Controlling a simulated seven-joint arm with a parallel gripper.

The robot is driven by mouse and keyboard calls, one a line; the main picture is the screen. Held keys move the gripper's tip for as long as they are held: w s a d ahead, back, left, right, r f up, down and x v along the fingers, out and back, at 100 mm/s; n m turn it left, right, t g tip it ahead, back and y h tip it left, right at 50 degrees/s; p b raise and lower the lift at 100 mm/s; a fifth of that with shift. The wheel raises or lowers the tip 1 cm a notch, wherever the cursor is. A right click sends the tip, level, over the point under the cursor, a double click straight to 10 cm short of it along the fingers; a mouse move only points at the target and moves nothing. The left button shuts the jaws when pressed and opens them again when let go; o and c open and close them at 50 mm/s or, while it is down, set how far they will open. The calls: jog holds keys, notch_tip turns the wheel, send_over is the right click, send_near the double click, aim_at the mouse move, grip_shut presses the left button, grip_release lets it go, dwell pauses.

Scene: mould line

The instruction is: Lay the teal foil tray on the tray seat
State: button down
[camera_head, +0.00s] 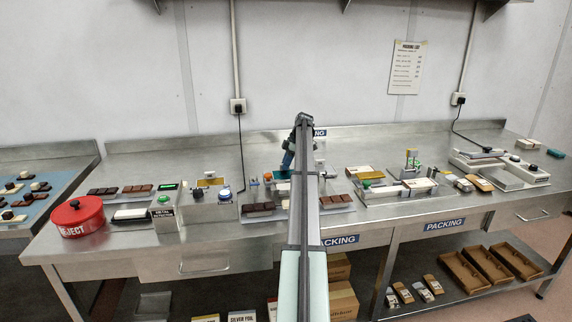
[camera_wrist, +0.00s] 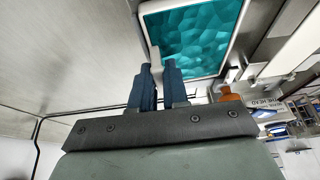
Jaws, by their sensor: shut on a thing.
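The teal foil tray (camera_wrist: 198,38) fills the top middle of the wrist view, with a faceted teal face and a pale rim. My gripper (camera_wrist: 160,72) has its two dark blue fingers close together on a pale part at the tray's near edge, so it is shut on the tray. In the head view my gripper (camera_head: 289,158) is over the middle of the bench, partly behind my own arm. I cannot make out the tray seat for certain; my arm covers part of the bench's middle.
The steel bench (camera_head: 140,259) carries chocolate bars (camera_head: 258,208) left of my arm. A red reject tub (camera_head: 78,218) stands at the far left. A station with a green button (camera_head: 366,184) is right of my arm, and a scale-like machine (camera_head: 500,167) is farther right.

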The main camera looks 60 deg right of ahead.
jog(key=c, duration=1.1)
grip_release()
jog(key=shift+o, duration=0.2)
jog(key=v, duration=1.3)
jog(key=shift+r, duration=0.35)
jog(key=shift+s+d, duration=0.1)
